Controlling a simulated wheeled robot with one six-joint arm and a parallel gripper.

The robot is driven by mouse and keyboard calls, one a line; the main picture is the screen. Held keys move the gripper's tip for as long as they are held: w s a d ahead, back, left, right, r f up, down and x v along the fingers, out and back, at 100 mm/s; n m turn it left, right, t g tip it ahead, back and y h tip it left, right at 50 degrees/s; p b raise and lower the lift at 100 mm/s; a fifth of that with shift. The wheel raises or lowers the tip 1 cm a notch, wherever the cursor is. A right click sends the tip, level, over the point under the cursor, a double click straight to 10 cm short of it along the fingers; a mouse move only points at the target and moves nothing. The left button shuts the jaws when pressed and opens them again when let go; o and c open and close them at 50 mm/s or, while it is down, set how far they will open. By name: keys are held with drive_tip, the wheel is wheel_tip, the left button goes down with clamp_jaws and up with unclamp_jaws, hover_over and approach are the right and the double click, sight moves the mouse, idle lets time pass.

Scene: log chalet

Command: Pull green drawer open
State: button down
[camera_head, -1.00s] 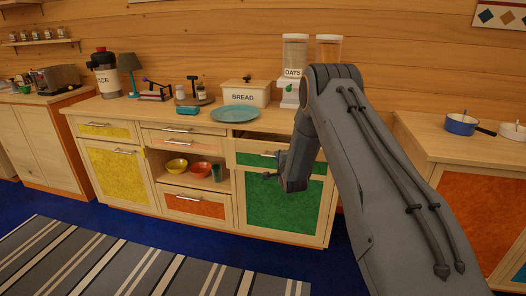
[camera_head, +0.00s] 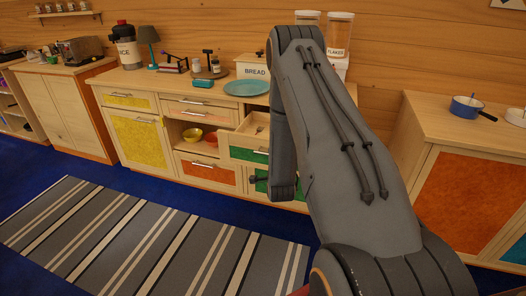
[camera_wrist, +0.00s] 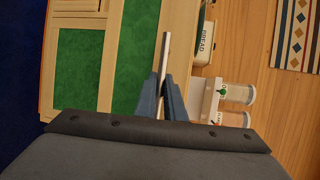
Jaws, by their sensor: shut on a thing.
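The green drawer (camera_head: 247,155) is pulled out from the cabinet, with its light wood inside and a fork (camera_head: 259,129) showing in the head view. In the wrist view its green front (camera_wrist: 136,55) stands upright in a turned picture, with a pale metal bar handle (camera_wrist: 166,52) along it. My gripper (camera_wrist: 164,88) is shut on this handle, one dark finger on each side. In the head view my arm covers the right part of the drawer and most of the gripper.
A green cabinet door (camera_wrist: 77,68) lies below the drawer. A teal plate (camera_head: 246,88), a bread box (camera_head: 252,70) and dispensers (camera_head: 339,35) stand on the counter above. An open shelf holds a yellow bowl (camera_head: 192,135). The floor by the striped rug (camera_head: 150,235) is clear.

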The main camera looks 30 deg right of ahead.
drive_tip(key=shift+s, duration=0.2)
drive_tip(key=c, duration=1.8)
unclamp_jaws()
drive_tip(key=shift+c, duration=0.2)
drive_tip(key=b+v, duration=0.1)
drive_tip(key=v, duration=0.6)
drive_tip(key=shift+s+a, duration=0.2)
drive_tip(key=shift+s, duration=0.15)
drive_tip(key=shift+r, duration=0.15)
